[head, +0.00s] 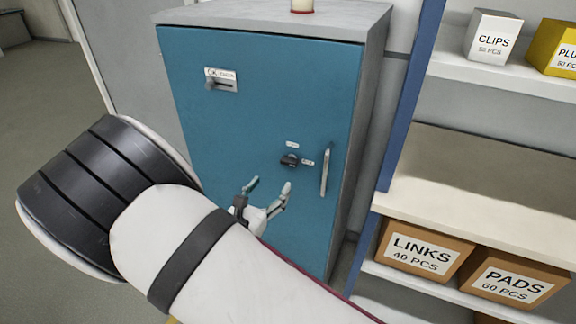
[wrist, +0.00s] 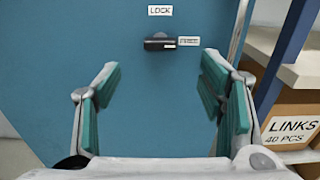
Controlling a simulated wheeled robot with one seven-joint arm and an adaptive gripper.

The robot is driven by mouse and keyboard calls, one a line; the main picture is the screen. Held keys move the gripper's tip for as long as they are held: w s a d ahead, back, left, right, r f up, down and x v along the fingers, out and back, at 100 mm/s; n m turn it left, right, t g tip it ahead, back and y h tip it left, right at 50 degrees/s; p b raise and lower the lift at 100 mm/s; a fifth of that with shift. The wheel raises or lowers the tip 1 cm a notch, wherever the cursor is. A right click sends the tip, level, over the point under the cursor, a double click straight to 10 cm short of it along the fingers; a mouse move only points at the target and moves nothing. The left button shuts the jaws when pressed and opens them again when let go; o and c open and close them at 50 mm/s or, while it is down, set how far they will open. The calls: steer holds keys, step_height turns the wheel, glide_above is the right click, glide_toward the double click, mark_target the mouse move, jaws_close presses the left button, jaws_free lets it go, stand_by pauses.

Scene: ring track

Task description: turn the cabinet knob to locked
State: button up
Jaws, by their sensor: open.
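The blue cabinet door (head: 240,110) carries a small dark knob (head: 290,160), left of a vertical grey handle (head: 326,170). In the wrist view the knob (wrist: 158,42) is a black bar lying about level, with a white mark near its right end, towards a small label (wrist: 188,42) too small to read. A label reading LOCK (wrist: 160,10) sits above the knob. My gripper (head: 270,186) is open and empty, in front of the door and just below the knob in the picture. Its teal-padded fingers (wrist: 160,68) stand apart on either side below the knob, not touching it.
A slider plate with a label (head: 221,80) is at the door's upper left. A shelf (head: 480,205) stands right of the cabinet, with a LINKS box (head: 420,252), a PADS box (head: 512,284) and a CLIPS box (head: 490,38). Grey floor (head: 40,100) is open at left.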

mark_target(288, 163)
steer(key=x, duration=1)
steer(key=shift+w, duration=0.15)
steer(key=c, duration=1.2)
